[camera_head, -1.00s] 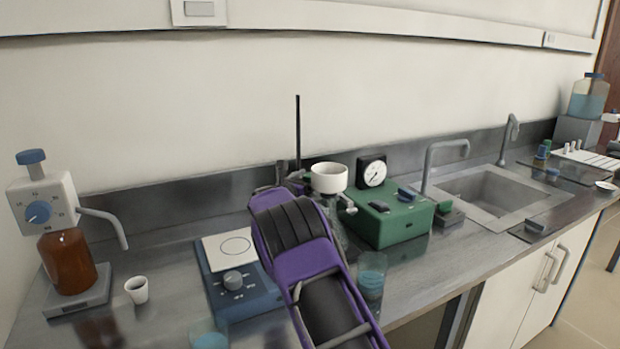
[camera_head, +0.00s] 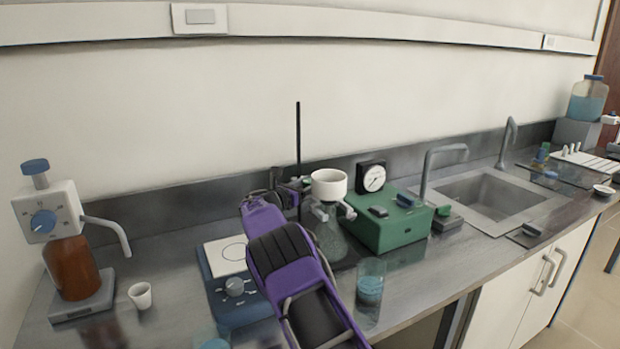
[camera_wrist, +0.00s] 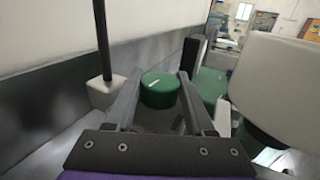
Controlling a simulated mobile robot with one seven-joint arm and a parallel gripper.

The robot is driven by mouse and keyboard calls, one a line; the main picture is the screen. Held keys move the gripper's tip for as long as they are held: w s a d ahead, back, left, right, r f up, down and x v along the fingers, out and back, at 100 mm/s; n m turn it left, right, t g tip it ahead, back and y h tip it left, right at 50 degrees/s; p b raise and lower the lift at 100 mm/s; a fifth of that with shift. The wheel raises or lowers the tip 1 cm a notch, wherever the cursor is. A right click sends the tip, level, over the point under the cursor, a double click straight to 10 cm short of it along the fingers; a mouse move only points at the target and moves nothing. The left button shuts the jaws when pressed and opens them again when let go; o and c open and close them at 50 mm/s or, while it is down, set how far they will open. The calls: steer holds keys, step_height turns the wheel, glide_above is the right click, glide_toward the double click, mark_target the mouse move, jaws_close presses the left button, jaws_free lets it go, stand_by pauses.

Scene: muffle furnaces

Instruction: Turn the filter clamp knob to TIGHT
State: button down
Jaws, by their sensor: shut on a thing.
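The filter clamp knob is a round green knob (camera_wrist: 160,95) with a short white line on its top face, in the middle of the wrist view. My gripper (camera_wrist: 159,78) is shut on it, one finger on each side. The line slants toward the upper right; no TIGHT label is legible. The knob sits beside the dark upright rod (camera_wrist: 103,40), with a pale block at the rod. In the head view, the rod (camera_head: 298,135) stands behind my wrist, and the knob is hidden. The white filter funnel (camera_head: 329,185) sits on a glass flask (camera_head: 331,238) right of the rod.
The funnel is close on the right in the wrist view (camera_wrist: 275,85). A green pump box (camera_head: 385,228) with a gauge (camera_head: 373,178) stands right of the flask. A blue stirrer (camera_head: 237,285) and a glass beaker (camera_head: 370,283) flank my arm. A sink (camera_head: 490,195) lies farther right.

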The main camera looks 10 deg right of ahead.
steer(key=shift+w+r+m+g+h, duration=0.1)
steer(key=shift+r+m+g+h, duration=0.25)
steer(key=shift+m+g+h, duration=0.2)
steer(key=shift+f+g, duration=0.15)
steer(key=shift+g, duration=0.1)
steer(key=shift+c, duration=1.3)
jaws_free()
steer(key=shift+f, duration=0.15)
steer(key=shift+a, duration=0.1)
steer(key=v, duration=1.7)
steer(key=shift+a+m, duration=0.1)
steer(key=shift+m, duration=0.15)
